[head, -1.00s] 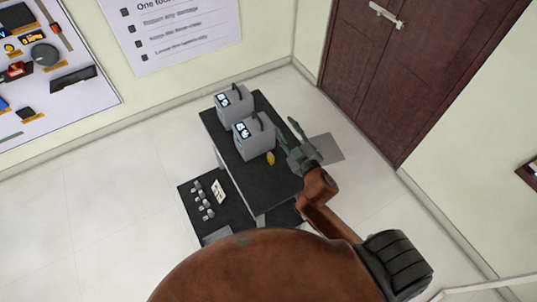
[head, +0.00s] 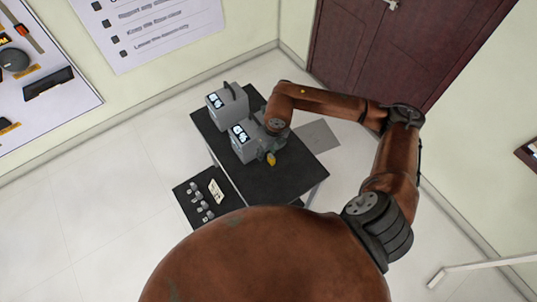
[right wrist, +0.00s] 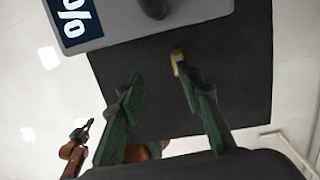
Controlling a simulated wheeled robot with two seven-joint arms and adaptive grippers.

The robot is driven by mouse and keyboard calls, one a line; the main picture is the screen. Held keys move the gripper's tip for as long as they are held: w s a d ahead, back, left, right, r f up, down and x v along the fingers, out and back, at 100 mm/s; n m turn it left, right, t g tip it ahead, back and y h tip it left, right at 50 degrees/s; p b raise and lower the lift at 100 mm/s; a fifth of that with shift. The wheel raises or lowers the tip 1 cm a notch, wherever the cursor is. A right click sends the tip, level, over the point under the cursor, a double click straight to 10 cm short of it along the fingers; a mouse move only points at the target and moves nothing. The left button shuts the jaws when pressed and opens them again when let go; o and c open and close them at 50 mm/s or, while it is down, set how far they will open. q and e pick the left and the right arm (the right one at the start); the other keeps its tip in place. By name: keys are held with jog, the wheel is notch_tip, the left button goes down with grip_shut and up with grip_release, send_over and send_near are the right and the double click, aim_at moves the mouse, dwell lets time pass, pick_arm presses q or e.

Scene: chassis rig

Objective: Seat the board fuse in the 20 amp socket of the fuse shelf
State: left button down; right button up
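A small yellow piece, which looks like the board fuse (head: 271,159), is at the table's near side, beside the nearer grey box. It also shows in the right wrist view (right wrist: 178,56), at the tip of the right-hand finger; I cannot tell whether they touch. My right gripper (right wrist: 158,73) is open, with nothing between its green fingers.
Two grey boxes with handles and lit displays, the nearer (head: 243,148) and the farther (head: 228,100), stand on the black table (head: 285,180). The table's near right part is clear. A grey floor mat (head: 318,136) lies beyond its right edge.

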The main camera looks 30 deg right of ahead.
aim_at(272, 156)
jog(key=shift+w+d+h, duration=0.25)
jog(key=shift+d+h, duration=0.15)
jog(key=shift+d, duration=0.55)
jog(key=shift+w+d+f, duration=0.1)
jog(key=shift+d+f, duration=0.15)
jog(key=shift+f, duration=0.05)
jog(key=shift+a+f+p, duration=0.1)
jog(key=shift+f+p, duration=0.45)
jog(key=shift+f, duration=3)
jog(key=shift+c, duration=0.6)
grip_shut()
